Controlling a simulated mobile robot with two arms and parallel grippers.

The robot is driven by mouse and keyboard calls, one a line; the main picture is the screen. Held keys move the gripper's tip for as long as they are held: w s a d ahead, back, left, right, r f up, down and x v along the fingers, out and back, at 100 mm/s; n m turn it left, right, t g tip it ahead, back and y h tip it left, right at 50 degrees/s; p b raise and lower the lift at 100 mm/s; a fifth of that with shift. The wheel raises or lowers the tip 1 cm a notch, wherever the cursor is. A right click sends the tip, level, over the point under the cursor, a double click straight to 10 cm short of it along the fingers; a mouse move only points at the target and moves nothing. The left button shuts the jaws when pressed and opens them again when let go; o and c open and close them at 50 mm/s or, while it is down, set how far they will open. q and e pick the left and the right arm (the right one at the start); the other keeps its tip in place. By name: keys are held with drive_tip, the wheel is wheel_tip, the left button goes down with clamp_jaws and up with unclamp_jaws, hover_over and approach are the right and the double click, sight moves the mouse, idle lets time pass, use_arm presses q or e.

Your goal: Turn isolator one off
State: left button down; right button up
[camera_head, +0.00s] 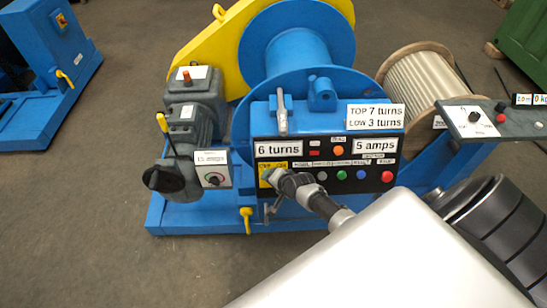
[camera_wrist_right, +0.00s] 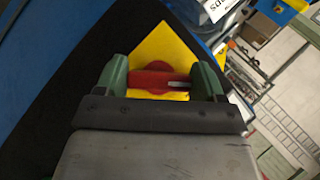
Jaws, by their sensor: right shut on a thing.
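The isolator is a red rotary handle on a yellow plate at the lower left of the black control panel; the yellow plate (camera_head: 264,177) shows in the head view, with the handle hidden behind my gripper. In the right wrist view the red handle (camera_wrist_right: 152,81) lies between the two green fingers, crosswise on the yellow plate (camera_wrist_right: 162,45). My right gripper (camera_head: 274,178) reaches the panel from the lower right and is shut on the red handle; it also shows in the right wrist view (camera_wrist_right: 160,82). I cannot read the handle's marked position. My left gripper is not in view.
The panel (camera_head: 330,162) carries several buttons and labels beside the isolator. A blue winch drum (camera_head: 297,55) stands behind it. A grey motor (camera_head: 193,105) and a black handwheel (camera_head: 165,178) are to the left. A wire reel (camera_head: 420,80) and grey console (camera_head: 490,122) stand at right.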

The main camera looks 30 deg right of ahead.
drive_tip(key=shift+n+p, duration=0.3)
drive_tip(key=shift+s+f+g, duration=0.1)
drive_tip(key=shift+g, duration=0.2)
drive_tip(key=o, duration=0.9)
drive_tip(key=shift+o, duration=0.2)
drive_tip(key=a+p+v, duration=0.1)
drive_tip(key=p+v, duration=0.1)
drive_tip(key=v, duration=0.8)
drive_tip(key=shift+s+d+r, duration=0.25)
drive_tip(key=shift+d+r, duration=0.1)
drive_tip(key=shift+d, duration=0.05)
